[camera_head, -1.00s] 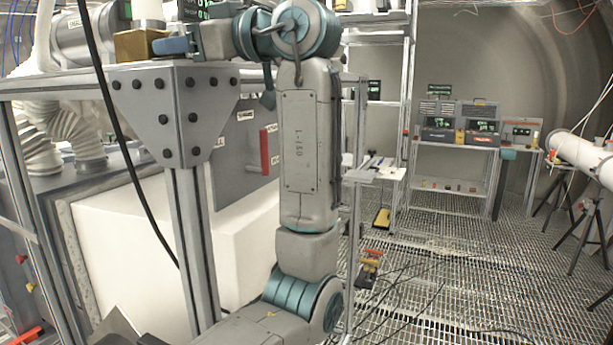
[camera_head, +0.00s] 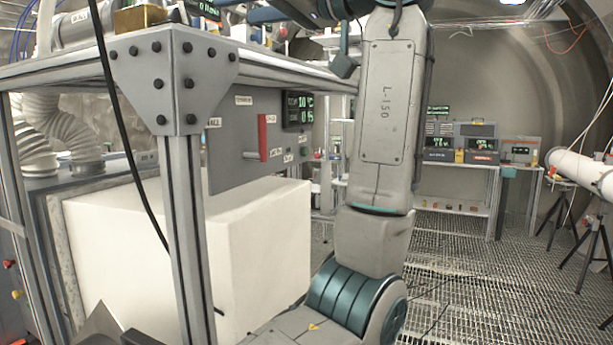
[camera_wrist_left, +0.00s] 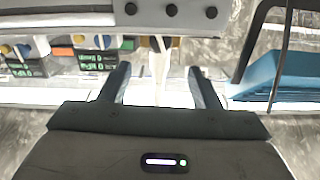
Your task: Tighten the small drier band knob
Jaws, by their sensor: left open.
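My left gripper (camera_wrist_left: 160,88) is open in the left wrist view, its two fingers apart with nothing held between them. A pale upright strip shows beyond the gap. Small instruments with green readouts (camera_wrist_left: 92,62) and blue and yellow knobs (camera_wrist_left: 24,50) lie to the left of the fingers, apart from them. I cannot tell which knob, if any, is the small drier band knob. In the head view my arm rises in the middle and leaves through the top, so no gripper shows there. My right gripper is in neither view.
A metal frame (camera_head: 186,215) with a bolted corner plate stands at left. Behind it are a grey panel (camera_head: 228,168) with a red handle (camera_head: 263,137) and a white block (camera_head: 245,245). A blue object (camera_wrist_left: 285,75) lies right of the fingers. Grating floor (camera_head: 480,285) is open at right.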

